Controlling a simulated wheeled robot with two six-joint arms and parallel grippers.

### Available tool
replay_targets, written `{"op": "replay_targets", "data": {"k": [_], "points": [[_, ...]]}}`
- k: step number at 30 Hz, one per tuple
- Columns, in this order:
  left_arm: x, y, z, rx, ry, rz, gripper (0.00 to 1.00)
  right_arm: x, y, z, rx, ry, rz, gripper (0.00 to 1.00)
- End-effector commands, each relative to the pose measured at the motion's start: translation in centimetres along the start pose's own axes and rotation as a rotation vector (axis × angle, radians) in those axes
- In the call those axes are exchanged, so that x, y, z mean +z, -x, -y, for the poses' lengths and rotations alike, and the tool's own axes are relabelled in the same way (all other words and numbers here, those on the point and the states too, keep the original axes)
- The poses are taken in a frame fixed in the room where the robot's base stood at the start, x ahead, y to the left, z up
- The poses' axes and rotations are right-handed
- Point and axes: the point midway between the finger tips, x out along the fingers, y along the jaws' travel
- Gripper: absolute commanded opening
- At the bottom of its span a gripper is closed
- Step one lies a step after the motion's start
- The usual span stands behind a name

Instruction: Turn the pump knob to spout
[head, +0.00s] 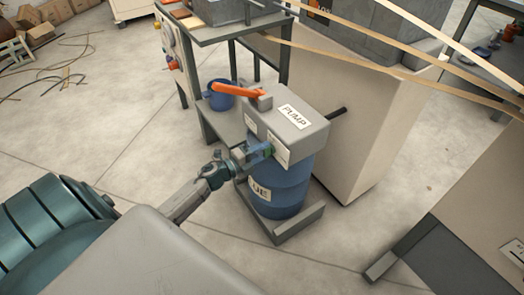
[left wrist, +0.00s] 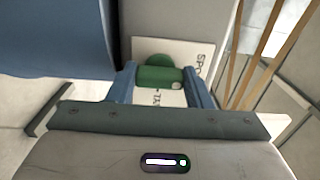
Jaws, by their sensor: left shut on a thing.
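The pump (head: 298,112) is a grey box labelled PUMP on top of a blue drum (head: 280,185). Its green knob (head: 268,149) sits on the side face, in front of a white label plate. In the left wrist view the green knob (left wrist: 158,77) lies between the two blue fingers of my left gripper (left wrist: 163,88), which is shut on it. The plate (left wrist: 188,52) shows part of a word starting "SPO" above and part of another word below; the rest is hidden. In the head view my left gripper (head: 259,152) reaches the knob from the left. My right gripper is not seen.
An orange lever (head: 240,90) sits on top of the pump, and a dark handle (head: 337,111) sticks out on its right. A blue pot (head: 221,95) stands on a grey stand behind. A large pale cabinet (head: 375,120) is close on the right. The floor at left is open.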

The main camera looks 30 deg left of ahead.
Motion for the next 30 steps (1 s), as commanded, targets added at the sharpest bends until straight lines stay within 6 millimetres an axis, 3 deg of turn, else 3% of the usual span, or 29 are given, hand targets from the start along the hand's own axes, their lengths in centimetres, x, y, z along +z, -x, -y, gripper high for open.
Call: {"op": "replay_targets", "data": {"k": [14,15,18,30], "points": [[0.01,-0.01,-0.03,0.000,0.013,0.001,0.23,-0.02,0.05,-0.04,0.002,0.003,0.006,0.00],[0.01,-0.01,-0.03,0.000,0.013,0.001,0.51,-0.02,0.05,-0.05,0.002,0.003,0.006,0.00],[0.00,-0.01,-0.03,0.000,0.012,0.001,0.67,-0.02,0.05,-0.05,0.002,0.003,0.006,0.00],[0.02,0.97,-0.15,0.001,0.011,0.000,0.67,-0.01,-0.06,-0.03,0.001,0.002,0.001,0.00]]}}
